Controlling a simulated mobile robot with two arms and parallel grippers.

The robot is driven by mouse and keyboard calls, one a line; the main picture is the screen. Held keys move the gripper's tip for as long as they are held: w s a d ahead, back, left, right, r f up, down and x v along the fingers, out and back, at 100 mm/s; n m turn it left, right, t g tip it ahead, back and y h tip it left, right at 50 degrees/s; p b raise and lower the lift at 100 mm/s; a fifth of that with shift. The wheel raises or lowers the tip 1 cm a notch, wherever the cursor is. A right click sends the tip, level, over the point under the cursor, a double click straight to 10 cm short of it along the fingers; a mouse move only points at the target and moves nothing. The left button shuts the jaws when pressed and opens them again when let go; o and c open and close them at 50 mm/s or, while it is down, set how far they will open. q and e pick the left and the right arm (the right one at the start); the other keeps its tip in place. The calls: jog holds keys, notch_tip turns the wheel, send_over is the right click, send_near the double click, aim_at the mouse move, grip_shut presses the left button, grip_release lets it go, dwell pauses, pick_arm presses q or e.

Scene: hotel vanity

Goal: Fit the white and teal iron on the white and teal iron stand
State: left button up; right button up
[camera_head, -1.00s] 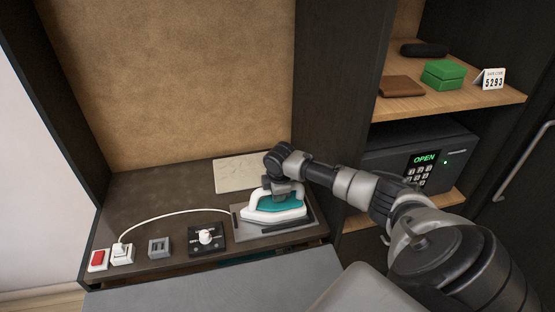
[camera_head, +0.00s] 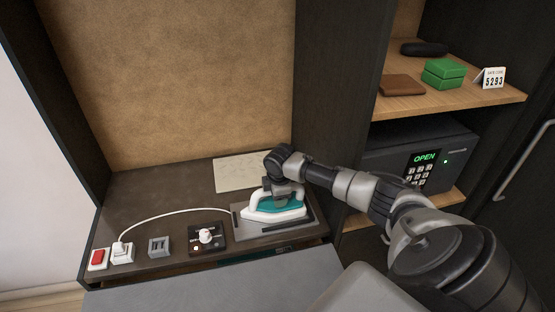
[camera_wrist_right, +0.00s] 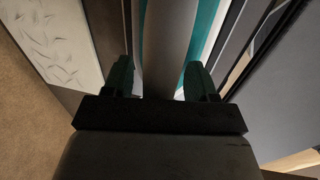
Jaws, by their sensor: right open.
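The white and teal iron (camera_head: 275,208) lies on a flat grey plate (camera_head: 308,215) on the vanity top, its tip to the left. This plate seems to be its stand, though I see no white or teal on it. My right gripper (camera_head: 284,192) is over the iron from above. In the right wrist view its two fingers (camera_wrist_right: 160,76) are open on either side of the iron's grey handle (camera_wrist_right: 166,40), with gaps visible. Teal and white body parts of the iron (camera_wrist_right: 205,32) show beyond the handle. My left gripper is out of view.
A white cord runs left from the iron to a plug by a red switch (camera_head: 98,258). A black panel with a white knob (camera_head: 206,236) and a grey socket (camera_head: 159,247) stand left. A pale sheet (camera_head: 240,172) lies behind. A safe (camera_head: 420,155) and shelves are right.

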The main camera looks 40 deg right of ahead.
aim_at(279, 209)
notch_tip(279, 209, up, 11)
jog(key=s+a+b, duration=0.1)
jog(key=b, duration=0.1)
jog(key=shift+s, duration=0.4)
jog(key=shift+f, duration=0.1)
